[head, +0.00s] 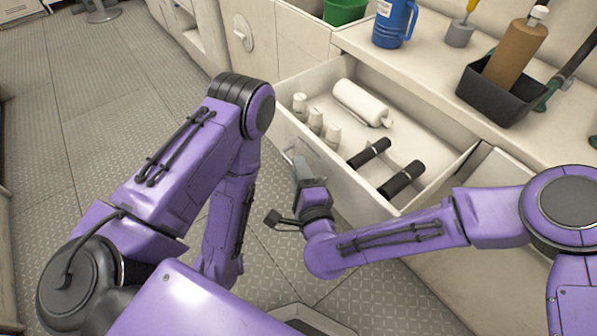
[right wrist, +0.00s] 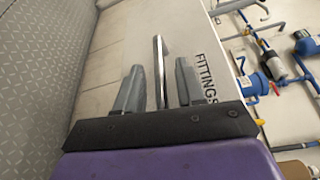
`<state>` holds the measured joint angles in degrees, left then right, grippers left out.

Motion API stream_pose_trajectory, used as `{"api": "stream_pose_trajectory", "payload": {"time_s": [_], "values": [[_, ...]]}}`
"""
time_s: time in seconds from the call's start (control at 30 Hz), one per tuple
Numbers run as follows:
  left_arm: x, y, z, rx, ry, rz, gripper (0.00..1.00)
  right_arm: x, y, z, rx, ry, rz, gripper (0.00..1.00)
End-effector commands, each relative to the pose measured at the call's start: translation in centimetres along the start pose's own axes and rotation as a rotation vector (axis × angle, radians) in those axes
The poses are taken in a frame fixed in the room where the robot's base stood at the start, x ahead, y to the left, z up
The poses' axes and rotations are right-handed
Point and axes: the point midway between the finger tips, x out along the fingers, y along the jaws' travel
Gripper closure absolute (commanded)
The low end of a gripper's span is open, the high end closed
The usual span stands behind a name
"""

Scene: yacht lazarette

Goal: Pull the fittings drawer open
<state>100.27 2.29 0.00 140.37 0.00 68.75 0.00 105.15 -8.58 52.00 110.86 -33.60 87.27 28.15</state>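The fittings drawer (head: 345,182) stands pulled out from under the counter in the head view. Its front panel with the word FITTINGS shows in the right wrist view (right wrist: 206,40). Its bar handle (right wrist: 160,70) lies between the two fingers of my right gripper (right wrist: 158,88), with a small gap visible on each side. In the head view my right gripper (head: 300,168) is at the drawer front, and its fingertips are hard to make out. My left arm reaches down in front of the drawer, and its gripper is not in view.
In the drawer lie a large white bottle (head: 361,102), small white bottles (head: 315,121) and two black cylinders (head: 402,179). The counter above holds a blue jug (head: 392,24) and a black bin (head: 500,95) with a brown bottle (head: 518,52). The floor (head: 100,120) at left is clear.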

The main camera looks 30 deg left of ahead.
Motion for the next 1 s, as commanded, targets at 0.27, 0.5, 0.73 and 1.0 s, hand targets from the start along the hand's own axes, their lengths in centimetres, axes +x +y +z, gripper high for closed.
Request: {"api": "stream_pose_trajectory", "payload": {"time_s": [0.27, 0.5, 0.73, 1.0], "values": [[-0.1, 0.0, 0.0, 0.000, 0.000, 0.000, 0.45, -0.4, 0.0, 0.1, -0.001, -0.005, 0.000, 0.62], [-0.3, 0.0, -0.1, 0.000, 0.000, 0.000, 0.45, -5.5, -0.1, 0.1, -0.001, -0.006, 0.002, 0.62], [-0.2, 0.0, -0.1, 0.000, 0.000, 0.000, 0.45, -9.8, 0.0, 0.0, -0.001, -0.003, 0.001, 0.62], [-0.2, 0.0, -0.1, 0.000, 0.000, 0.000, 0.45, -10.6, 0.0, 0.0, 0.000, -0.003, 0.000, 0.62]]}}
